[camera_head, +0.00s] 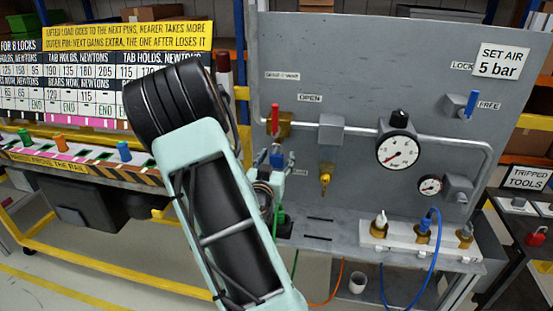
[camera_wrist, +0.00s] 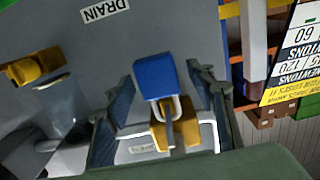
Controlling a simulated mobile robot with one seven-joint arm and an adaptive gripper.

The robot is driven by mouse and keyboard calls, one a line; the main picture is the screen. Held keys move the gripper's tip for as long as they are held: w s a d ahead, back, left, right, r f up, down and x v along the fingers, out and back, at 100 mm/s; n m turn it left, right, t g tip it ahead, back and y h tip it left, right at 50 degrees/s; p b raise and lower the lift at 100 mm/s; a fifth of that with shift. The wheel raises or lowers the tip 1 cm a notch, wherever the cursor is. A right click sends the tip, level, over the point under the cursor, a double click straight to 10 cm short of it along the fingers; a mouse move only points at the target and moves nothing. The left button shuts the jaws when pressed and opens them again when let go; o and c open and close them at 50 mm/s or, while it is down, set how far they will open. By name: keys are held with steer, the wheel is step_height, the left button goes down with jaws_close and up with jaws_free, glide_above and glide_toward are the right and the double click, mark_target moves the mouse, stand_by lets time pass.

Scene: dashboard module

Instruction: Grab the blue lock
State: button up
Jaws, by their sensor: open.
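The blue lock (camera_wrist: 155,78) shows in the middle of the wrist view, with its metal shackle at a brass fitting (camera_wrist: 188,130). My gripper (camera_wrist: 162,88) is open, with one finger on each side of the lock. A gap shows between the lock and each finger, and I cannot tell how deep the lock sits between them. In the head view the blue lock (camera_head: 277,159) is small and partly hidden by my gripper (camera_head: 273,163), in front of the grey panel, below a red-handled valve.
The grey panel (camera_head: 340,60) carries a red lever (camera_head: 275,118), a large gauge (camera_head: 398,150), a small gauge (camera_head: 430,185) and a blue-handled valve (camera_head: 471,104). A blue hose (camera_head: 437,250) loops at the lower right. A white cup (camera_head: 358,283) stands below. A rail with coloured pegs (camera_head: 124,151) is at left.

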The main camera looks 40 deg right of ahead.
steer(key=c, duration=1.3)
steer(key=shift+r, duration=0.75)
steer(key=p+v, duration=0.5)
steer(key=v, duration=0.6)
steer(key=shift+w+r+p, duration=0.1)
steer(key=shift+r+p, duration=0.1)
steer(key=shift+p, duration=0.1)
